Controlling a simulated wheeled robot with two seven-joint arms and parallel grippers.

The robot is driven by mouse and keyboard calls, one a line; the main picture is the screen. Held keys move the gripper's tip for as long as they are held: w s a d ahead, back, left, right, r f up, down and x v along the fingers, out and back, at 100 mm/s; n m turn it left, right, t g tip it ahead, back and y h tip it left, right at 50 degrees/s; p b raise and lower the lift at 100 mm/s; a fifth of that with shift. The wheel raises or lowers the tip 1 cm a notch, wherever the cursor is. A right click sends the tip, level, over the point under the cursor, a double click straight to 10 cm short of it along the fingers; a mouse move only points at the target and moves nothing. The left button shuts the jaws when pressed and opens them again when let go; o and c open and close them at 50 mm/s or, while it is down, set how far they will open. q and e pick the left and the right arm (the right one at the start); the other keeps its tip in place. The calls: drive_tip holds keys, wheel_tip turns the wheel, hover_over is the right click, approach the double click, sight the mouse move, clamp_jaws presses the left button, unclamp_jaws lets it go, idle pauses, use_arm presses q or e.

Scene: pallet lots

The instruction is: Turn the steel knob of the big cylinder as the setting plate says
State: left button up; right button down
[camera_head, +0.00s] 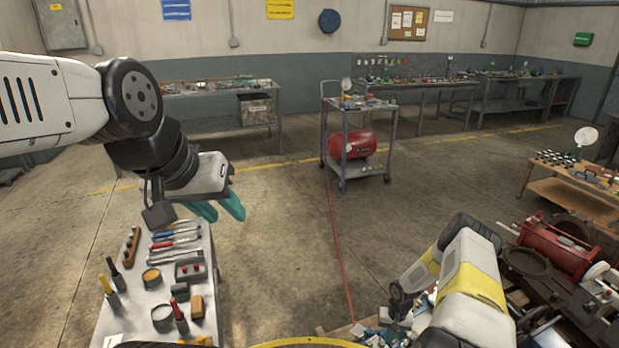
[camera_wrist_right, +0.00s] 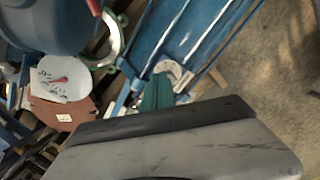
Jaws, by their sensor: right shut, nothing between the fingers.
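My right gripper (camera_wrist_right: 157,92) shows its teal fingers close together, with nothing between them, in the right wrist view. Beyond the fingertips is a pale curved metal piece; I cannot tell whether it is the steel knob. A large blue rounded body (camera_wrist_right: 50,22) is at that view's top left. Below it is a white disc with a red mark (camera_wrist_right: 62,78). In the head view a red cylinder (camera_head: 548,246) lies at the right. I cannot tell which body is the big cylinder, nor identify the setting plate. My left gripper (camera_head: 220,211) is empty, its teal fingers apart, above the small bench.
The small bench at lower left holds wrenches (camera_head: 176,236), screwdrivers and small tins. A cart with a red tank (camera_head: 352,145) stands mid-floor. A wooden table (camera_head: 575,190) is at the right. Crowded parts lie around my right arm.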

sight(380, 343)
drive_tip(key=shift+s+a+f, duration=0.1)
drive_tip(key=shift+a+f, duration=0.05)
drive_tip(key=shift+f, duration=2.25)
drive_tip(key=shift+a, duration=0.1)
drive_tip(key=shift+a+r, duration=0.1)
drive_tip(key=shift+a, duration=0.55)
drive_tip(key=shift+w+a, duration=0.1)
drive_tip(key=shift+w, duration=0.1)
drive_tip(key=shift+w+a, duration=0.2)
drive_tip(key=shift+a, duration=0.05)
